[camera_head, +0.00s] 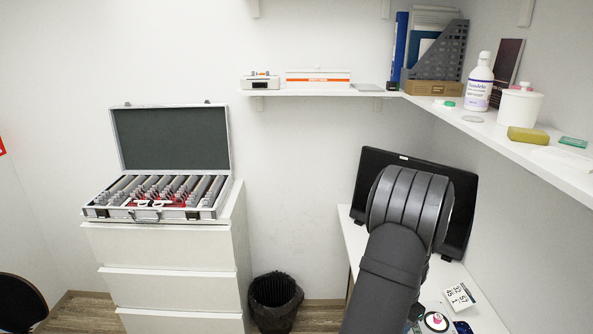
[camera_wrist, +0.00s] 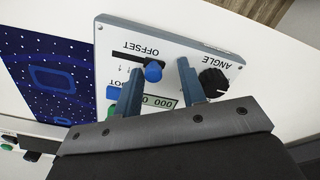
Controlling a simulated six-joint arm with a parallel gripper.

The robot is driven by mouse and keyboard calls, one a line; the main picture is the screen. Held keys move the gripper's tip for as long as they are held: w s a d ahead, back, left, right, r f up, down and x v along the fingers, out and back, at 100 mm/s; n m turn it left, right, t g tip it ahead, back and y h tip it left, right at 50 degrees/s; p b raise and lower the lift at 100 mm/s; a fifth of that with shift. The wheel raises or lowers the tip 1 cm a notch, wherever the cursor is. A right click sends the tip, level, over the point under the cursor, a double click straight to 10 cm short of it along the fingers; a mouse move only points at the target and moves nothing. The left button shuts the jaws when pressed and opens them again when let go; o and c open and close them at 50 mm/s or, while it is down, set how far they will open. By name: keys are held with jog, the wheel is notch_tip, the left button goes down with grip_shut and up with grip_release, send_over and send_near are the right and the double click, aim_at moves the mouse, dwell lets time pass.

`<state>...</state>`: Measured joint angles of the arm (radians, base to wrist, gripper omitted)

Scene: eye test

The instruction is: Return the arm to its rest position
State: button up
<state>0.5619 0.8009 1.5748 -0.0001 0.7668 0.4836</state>
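My gripper (camera_wrist: 161,67) shows in the wrist view with its two blue-grey fingers apart and nothing held between them. It is over a light grey panel (camera_wrist: 222,58) marked OFFSET and ANGLE. A blue knob (camera_wrist: 153,73) on the panel appears between the fingertips, without visible contact. A black knob (camera_wrist: 213,81) is just right of the right finger. A small display (camera_wrist: 160,102) is partly hidden behind the fingers. In the head view my dark arm reaches over the white desk (camera_head: 341,235) at the right, and my gripper is not visible there.
A dark monitor (camera_head: 373,172) stands behind my arm. A number card (camera_head: 461,297) lies on the desk. A dark blue dotted sheet (camera_wrist: 50,78) is left of the panel. A shelf (camera_head: 330,94) runs above. An open lens case (camera_head: 170,150) sits on white drawers (camera_head: 170,285); a bin (camera_head: 275,300) stands beside.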

notch_tip(320, 180, up, 8)
jog(key=shift+f, duration=0.2)
notch_tip(320, 180, up, 16)
jog(key=r+m, duration=0.1)
jog(key=m, duration=0.5)
notch_tip(320, 180, down, 9)
jog(key=shift+w+r, duration=0.15)
jog(key=shift+o, duration=0.2)
jog(key=f+m, duration=0.5)
jog(key=m, duration=0.1)
jog(key=f+m, duration=0.5)
jog(key=m, duration=0.2)
jog(key=s+f+m, duration=0.1)
jog(key=f+m, duration=0.4)
jog(key=m, duration=0.2)
